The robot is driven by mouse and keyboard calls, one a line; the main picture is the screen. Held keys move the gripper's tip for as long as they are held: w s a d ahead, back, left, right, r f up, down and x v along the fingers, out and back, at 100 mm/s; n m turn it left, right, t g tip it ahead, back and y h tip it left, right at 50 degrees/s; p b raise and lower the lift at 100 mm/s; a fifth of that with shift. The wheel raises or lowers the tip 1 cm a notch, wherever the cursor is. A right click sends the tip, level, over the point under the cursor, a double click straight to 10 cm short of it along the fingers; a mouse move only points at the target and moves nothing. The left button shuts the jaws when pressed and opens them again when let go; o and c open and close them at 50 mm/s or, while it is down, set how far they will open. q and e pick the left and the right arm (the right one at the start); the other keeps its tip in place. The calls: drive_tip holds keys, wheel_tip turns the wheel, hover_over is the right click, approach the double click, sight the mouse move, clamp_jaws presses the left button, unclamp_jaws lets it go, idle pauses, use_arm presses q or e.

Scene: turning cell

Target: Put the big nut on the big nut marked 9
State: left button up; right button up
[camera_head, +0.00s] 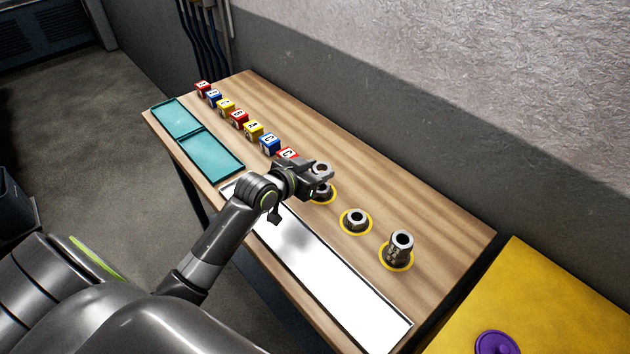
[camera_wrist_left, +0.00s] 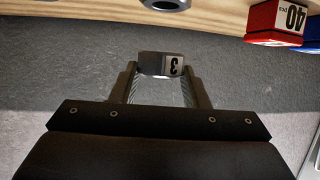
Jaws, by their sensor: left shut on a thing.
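My left gripper (camera_head: 318,173) is shut on a big grey nut (camera_head: 321,169), held just above another grey nut (camera_head: 322,191) on a yellow ring. I cannot tell whether the two touch. In the left wrist view the held nut (camera_wrist_left: 155,65) sits between the fingertips (camera_wrist_left: 160,78) and bears a white label that looks like a 3. Another nut (camera_wrist_left: 165,4) is cut off at the top edge there. Farther right stand a single nut (camera_head: 356,220) on a yellow ring and a taller stack of nuts (camera_head: 399,248). I cannot read their marks. My right gripper is not in view.
A row of colored lettered blocks (camera_head: 253,131) runs along the wooden table (camera_head: 385,190). Teal trays (camera_head: 212,155) and a long white tray (camera_head: 330,270) lie along the near edge. A yellow surface (camera_head: 545,300) with a purple lid (camera_head: 496,343) is at the right.

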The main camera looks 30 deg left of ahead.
use_arm(q)
wheel_tip(320, 180, down, 3)
drive_tip(key=shift+f, duration=0.6)
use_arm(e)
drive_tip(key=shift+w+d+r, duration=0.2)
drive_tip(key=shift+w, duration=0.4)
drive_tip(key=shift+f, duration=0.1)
use_arm(q)
drive_tip(key=o, duration=0.9)
drive_tip(key=shift+f, duration=0.25)
drive_tip(key=shift+c, duration=0.2)
drive_tip(key=o, duration=0.4)
drive_tip(key=shift+o, duration=0.2)
drive_tip(key=shift+r, duration=0.1)
